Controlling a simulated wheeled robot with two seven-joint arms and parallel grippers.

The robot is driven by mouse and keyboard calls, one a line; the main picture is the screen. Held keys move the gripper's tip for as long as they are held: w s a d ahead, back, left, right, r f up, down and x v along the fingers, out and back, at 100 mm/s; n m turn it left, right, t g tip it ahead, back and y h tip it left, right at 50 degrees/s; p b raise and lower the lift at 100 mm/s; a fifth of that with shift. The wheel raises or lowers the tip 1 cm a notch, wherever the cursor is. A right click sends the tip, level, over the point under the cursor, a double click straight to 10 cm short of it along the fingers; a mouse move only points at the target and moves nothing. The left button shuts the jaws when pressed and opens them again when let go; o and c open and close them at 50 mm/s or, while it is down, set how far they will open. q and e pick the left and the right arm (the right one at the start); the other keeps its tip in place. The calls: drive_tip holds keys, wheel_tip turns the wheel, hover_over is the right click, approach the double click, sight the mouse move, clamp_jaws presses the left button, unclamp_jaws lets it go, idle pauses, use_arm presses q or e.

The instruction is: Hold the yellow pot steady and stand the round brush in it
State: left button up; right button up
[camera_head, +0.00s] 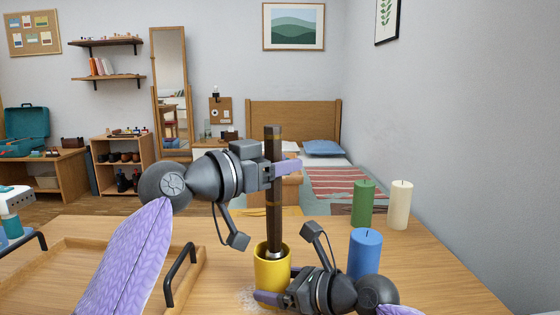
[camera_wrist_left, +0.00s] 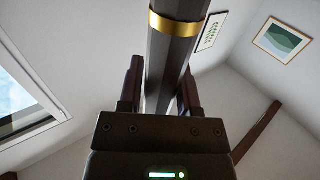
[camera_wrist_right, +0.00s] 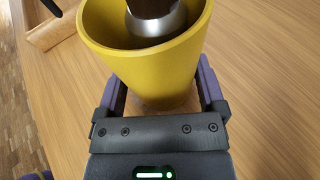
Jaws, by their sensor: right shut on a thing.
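The yellow pot (camera_head: 272,272) stands on the wooden table; it also fills the top of the right wrist view (camera_wrist_right: 150,62). The brush (camera_head: 274,205) is upright, with a dark handle; its silvery lower collar (camera_wrist_right: 157,22) is inside the pot's mouth. Its bristle end is hidden in the pot. My left gripper (camera_head: 284,168) is around the upper handle, fingers on either side; the left wrist view shows a slim gap beside the handle (camera_wrist_left: 170,65), so it is open. My right gripper (camera_head: 275,297) is shut on the pot low down, a finger on each side.
A blue candle (camera_head: 365,254) stands just right of the pot, close to my right wrist. Green (camera_head: 363,204) and cream (camera_head: 399,205) candles stand farther back. A wooden tray (camera_head: 75,259) with dark handles lies on the left. The table's right side is clear.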

use_arm(q)
drive_tip(key=o, duration=0.4)
drive_tip(key=shift+c, duration=0.2)
drive_tip(key=v, duration=1.2)
use_arm(e)
drive_tip(key=o, duration=0.6)
drive_tip(key=shift+d, duration=0.1)
